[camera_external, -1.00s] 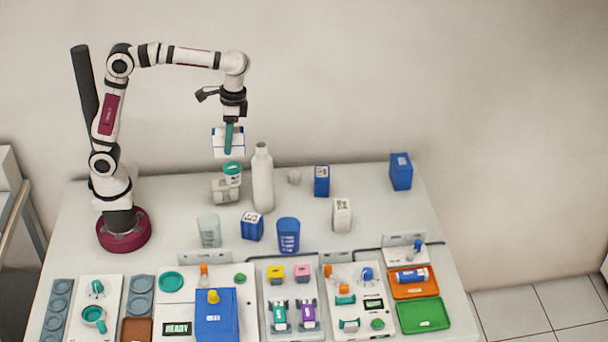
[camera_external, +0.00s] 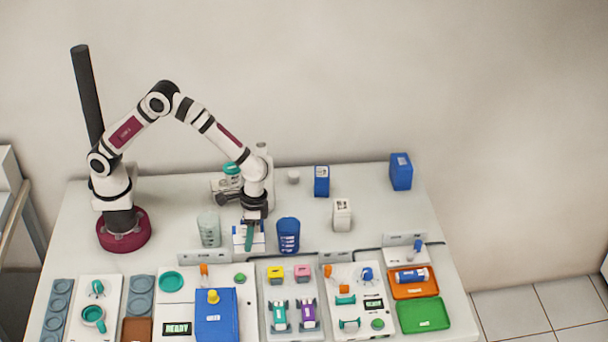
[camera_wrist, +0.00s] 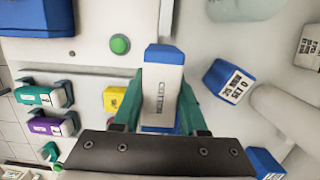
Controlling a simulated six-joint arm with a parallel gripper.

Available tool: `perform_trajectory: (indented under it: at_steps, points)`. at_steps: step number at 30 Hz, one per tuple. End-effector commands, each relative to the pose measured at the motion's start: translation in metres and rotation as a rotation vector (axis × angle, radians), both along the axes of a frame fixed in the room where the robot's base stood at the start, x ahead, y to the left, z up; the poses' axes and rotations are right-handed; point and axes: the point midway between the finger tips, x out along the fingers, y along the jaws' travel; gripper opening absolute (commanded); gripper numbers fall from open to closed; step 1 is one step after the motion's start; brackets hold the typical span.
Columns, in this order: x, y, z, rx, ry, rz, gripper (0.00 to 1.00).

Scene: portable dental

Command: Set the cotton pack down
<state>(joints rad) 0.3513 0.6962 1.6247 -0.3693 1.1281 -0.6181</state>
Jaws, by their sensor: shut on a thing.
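My gripper (camera_external: 249,238) is shut on the cotton pack (camera_external: 238,240), a white box with blue ends. In the external view the pack is low over the table, between the frosted cup (camera_external: 209,230) and the blue cup (camera_external: 288,235). I cannot tell whether its underside touches the table.
The blue-and-white box (camera_wrist: 230,80) stands close to the pack. A front panel (camera_external: 203,257) and the blue case (camera_external: 216,315) lie nearer the front. A white box (camera_external: 342,214) and a blue box (camera_external: 321,181) stand to the right. The back-right tabletop has free room.

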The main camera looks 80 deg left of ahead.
Motion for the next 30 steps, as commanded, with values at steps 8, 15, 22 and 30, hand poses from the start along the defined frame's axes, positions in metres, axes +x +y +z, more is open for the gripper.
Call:
perform_trajectory:
  at_steps: [8,15,22,30]
  points:
    - [0.029,0.027,-0.035,0.001,0.004,0.0,0.0]
    - [0.029,0.027,-0.064,0.0,0.0,-0.001,0.0]
    - [0.029,0.027,-0.065,0.0,0.0,-0.001,0.0]
    - [0.029,0.027,-0.066,0.0,0.0,-0.001,0.72]
